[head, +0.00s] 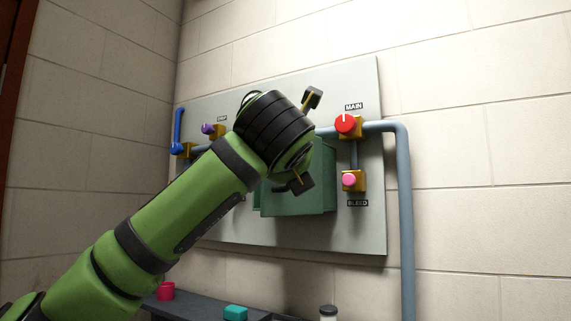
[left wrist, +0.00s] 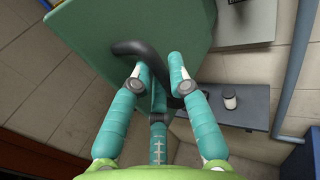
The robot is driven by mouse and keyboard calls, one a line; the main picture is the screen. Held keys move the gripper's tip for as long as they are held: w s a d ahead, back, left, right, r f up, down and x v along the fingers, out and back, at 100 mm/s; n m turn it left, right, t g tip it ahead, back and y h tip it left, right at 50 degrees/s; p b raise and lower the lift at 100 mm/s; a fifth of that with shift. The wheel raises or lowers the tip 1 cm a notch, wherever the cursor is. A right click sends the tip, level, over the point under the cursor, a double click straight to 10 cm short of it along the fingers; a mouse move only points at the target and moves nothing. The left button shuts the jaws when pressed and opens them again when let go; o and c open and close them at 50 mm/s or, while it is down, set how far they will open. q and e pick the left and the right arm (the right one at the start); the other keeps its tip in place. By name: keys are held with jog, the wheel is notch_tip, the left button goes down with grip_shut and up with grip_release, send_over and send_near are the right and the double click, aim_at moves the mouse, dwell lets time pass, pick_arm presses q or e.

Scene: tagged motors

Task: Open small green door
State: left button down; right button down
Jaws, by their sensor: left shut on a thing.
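The small green door (left wrist: 95,35) fills the top left of the left wrist view, with a dark curved handle (left wrist: 128,47) on it. In the head view the green cabinet (head: 319,180) is mounted on the grey wall board, partly hidden by my left arm; how far its door is open is not clear. My left gripper (left wrist: 160,70) has its teal fingers around the handle and is shut on it. In the head view the fingers are hidden behind my green and black wrist. My right gripper is in neither view.
The grey board (head: 358,220) carries a red MAIN knob (head: 346,124), a pink BLEED knob (head: 349,180), a purple knob (head: 209,129) and a blue lever (head: 178,128). A blue-grey pipe (head: 405,200) runs down at right. A shelf below holds a jar (head: 328,313), teal block (head: 235,312) and pink cup (head: 165,291).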

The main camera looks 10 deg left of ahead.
pick_arm(q)
jog(key=c, duration=1.1)
grip_release()
jog(key=shift+c, duration=0.2)
jog(key=s, duration=1.2)
jog(key=shift+d, duration=0.15)
